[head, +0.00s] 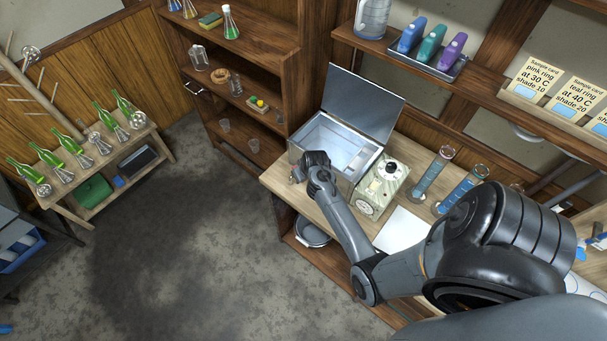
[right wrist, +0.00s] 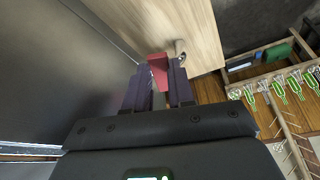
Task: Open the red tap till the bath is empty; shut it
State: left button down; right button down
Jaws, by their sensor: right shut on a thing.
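The bath (head: 369,160) is a metal box on the wooden bench, its hinged lid (head: 362,100) standing open. Its inside looks pale blue; I cannot tell the water level. The red tap (right wrist: 158,69) shows in the right wrist view between the fingers of my right gripper (right wrist: 161,84), which is shut on it. A small metal spout (right wrist: 179,47) is just beyond it. In the head view my right gripper (head: 299,174) is at the bath's front left corner and hides the tap. My left gripper is not in view.
Cylinders of blue liquid (head: 432,175) stand farther right, near a white sheet (head: 401,230). A round grey vessel (head: 313,233) sits on the shelf below the bench.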

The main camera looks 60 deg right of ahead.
jog(key=w+m+g+p, duration=0.1)
jog(key=m, duration=0.1)
jog(key=w+a+m+h+p, duration=0.1)
jog(key=m+p, duration=0.1)
jog(key=m, duration=0.1)
jog(key=w+a+m+g+h+p, duration=0.1)
jog(key=m+p, duration=0.1)
jog(key=shift+w+a+m+g, duration=0.1)
jog(key=shift+a+m+g, duration=0.1)
jog(key=shift+m+g, duration=0.15)
jog(key=shift+w+a+m+g, duration=0.1)
jog(key=shift+w+m+g, duration=0.2)
jog(key=shift+m, duration=0.5)
jog(key=shift+w+m+g, duration=0.15)
jog(key=shift+w+m, duration=0.2)
jog(key=shift+m, duration=0.4)
jog(key=c, duration=1)
grip_release()
jog(key=shift+o, duration=0.2)
